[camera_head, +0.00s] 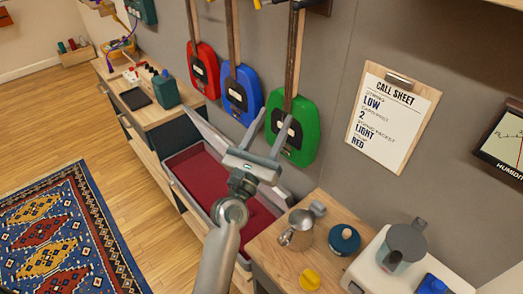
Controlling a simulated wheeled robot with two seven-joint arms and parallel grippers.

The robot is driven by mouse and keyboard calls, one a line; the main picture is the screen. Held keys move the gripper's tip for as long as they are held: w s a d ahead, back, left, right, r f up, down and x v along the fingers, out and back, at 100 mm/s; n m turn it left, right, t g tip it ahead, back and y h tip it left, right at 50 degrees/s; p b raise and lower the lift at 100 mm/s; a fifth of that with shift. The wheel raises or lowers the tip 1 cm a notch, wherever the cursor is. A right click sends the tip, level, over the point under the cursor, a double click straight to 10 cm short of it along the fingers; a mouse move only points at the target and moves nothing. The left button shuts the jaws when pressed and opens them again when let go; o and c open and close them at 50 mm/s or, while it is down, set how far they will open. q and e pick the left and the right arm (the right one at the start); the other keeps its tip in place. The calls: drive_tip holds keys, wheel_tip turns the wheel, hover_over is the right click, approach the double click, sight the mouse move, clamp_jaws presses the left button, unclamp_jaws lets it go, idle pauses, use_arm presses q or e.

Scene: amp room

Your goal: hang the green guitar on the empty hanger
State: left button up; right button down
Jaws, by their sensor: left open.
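The green guitar (304,124) is upright against the grey wall, to the right of the blue guitar (240,92) and the red guitar (203,68). My left gripper (269,128) is open and empty, in front of the lower left part of the green guitar's body. I cannot tell whether it touches the guitar. No empty hanger can be made out for certain. My right gripper is not in view.
An open case with red lining (190,161) lies below the guitars. A wooden cabinet with a metal jug (297,231), a blue-lidded pot (344,240) and a yellow knob (309,279) stands at front right. A call sheet clipboard (391,116) hangs on the wall.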

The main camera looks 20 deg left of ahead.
use_arm(q)
drive_tip(key=b+v, duration=0.1)
drive_tip(key=v, duration=0.5)
drive_tip(key=shift+s+b, duration=0.3)
drive_tip(key=shift+b, duration=0.05)
idle(0.9)
